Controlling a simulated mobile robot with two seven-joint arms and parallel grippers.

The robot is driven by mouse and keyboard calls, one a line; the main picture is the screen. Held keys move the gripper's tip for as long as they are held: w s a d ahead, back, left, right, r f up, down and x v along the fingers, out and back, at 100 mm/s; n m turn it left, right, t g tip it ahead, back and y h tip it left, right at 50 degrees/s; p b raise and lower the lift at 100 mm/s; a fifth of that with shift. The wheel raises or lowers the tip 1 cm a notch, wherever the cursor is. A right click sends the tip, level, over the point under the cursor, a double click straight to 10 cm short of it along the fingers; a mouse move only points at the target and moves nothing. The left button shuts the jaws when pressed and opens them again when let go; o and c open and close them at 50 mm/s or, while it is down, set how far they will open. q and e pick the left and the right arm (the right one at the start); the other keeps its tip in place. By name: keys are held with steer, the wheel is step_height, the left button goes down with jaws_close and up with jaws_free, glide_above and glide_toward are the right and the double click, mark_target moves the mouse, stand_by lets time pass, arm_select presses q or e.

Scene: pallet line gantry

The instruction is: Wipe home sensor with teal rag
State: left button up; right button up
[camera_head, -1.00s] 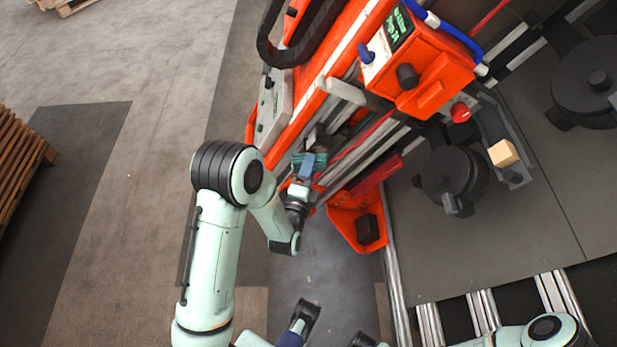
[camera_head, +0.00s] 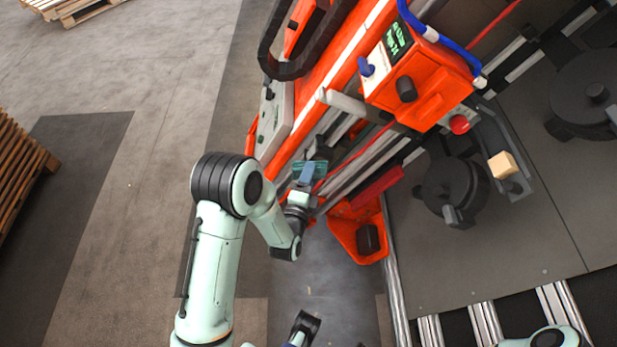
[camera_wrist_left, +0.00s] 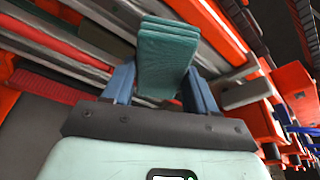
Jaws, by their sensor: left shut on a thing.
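My left gripper (camera_head: 309,172) is shut on the folded teal rag (camera_head: 320,167), beside the lower end of the orange gantry. In the left wrist view the rag (camera_wrist_left: 166,55) stands out between the two blue fingers of the gripper (camera_wrist_left: 162,88), its layered end pointing away from the palm. Rails and the orange frame lie behind the rag. I cannot pick out the home sensor with certainty; the rag and gripper cover part of the rail area. Whether the rag touches anything is unclear.
A black cable chain (camera_head: 290,70) hangs above. A tan block (camera_head: 503,165) lies farther right. Open floor is at left.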

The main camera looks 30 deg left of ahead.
mark_target(319, 175)
arm_select(q)
steer(key=shift+w+a, duration=0.4)
steer(key=shift+w, duration=0.3)
steer(key=shift+w+d+b, duration=0.25)
steer(key=shift+w+d, duration=0.1)
steer(key=shift+d, duration=0.35)
steer(key=shift+w+d+b, duration=0.2)
steer(key=shift+w+d, duration=0.15)
steer(key=shift+d, duration=0.3)
steer(key=shift+s+a+b, duration=0.3)
steer(key=shift+s+a, duration=0.1)
steer(key=shift+a, duration=0.35)
steer(key=shift+s+a+b, duration=0.25)
steer(key=shift+s+a, duration=0.1)
steer(key=shift+a, duration=0.4)
steer(key=s+d, duration=0.3)
steer(key=s, duration=0.2)
steer(key=shift+d+b, duration=0.2)
steer(key=shift+b, duration=0.1)
